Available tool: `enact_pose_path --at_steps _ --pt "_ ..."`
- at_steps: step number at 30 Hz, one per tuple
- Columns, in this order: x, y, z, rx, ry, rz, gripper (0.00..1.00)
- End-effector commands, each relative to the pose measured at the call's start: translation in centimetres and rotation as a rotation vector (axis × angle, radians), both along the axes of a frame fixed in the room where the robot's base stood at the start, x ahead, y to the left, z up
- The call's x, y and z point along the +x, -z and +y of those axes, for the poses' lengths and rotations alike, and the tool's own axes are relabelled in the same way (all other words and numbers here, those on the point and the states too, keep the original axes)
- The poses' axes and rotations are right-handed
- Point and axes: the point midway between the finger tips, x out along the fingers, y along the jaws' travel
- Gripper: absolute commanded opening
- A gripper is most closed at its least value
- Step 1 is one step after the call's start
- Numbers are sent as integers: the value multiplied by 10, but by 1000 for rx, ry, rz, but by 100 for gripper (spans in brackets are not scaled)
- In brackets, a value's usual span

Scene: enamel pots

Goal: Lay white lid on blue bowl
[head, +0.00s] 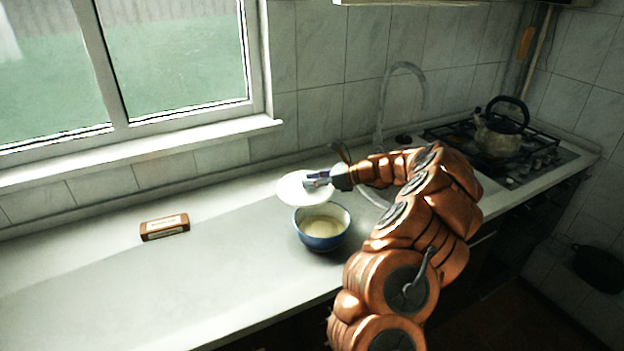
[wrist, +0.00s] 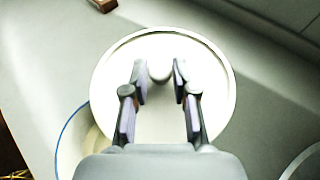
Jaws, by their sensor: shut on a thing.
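The white lid (head: 297,190) is round and hangs in the air above and just behind the blue bowl in the head view. My gripper (head: 316,180) is shut on the lid at its knob. In the wrist view the lid (wrist: 160,50) lies under my gripper (wrist: 160,80), with the grey knob between the fingertips. The blue bowl (head: 322,241) stands upright on the counter, its pale inside largely open to view. In the wrist view the bowl's blue rim (wrist: 62,133) shows at lower left, partly hidden by the lid.
A brown box (head: 165,227) with a pale label lies on the counter (head: 90,290), left of the bowl. A faucet (head: 382,105) and sink are behind my arm. A kettle (head: 497,135) stands on the stove at right. The counter's left half is largely clear.

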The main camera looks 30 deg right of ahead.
Motion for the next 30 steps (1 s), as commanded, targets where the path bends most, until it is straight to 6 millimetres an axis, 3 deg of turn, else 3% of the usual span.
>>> enact_pose_path --at_steps 30 --pt "-64 2 5 9 12 2 0"
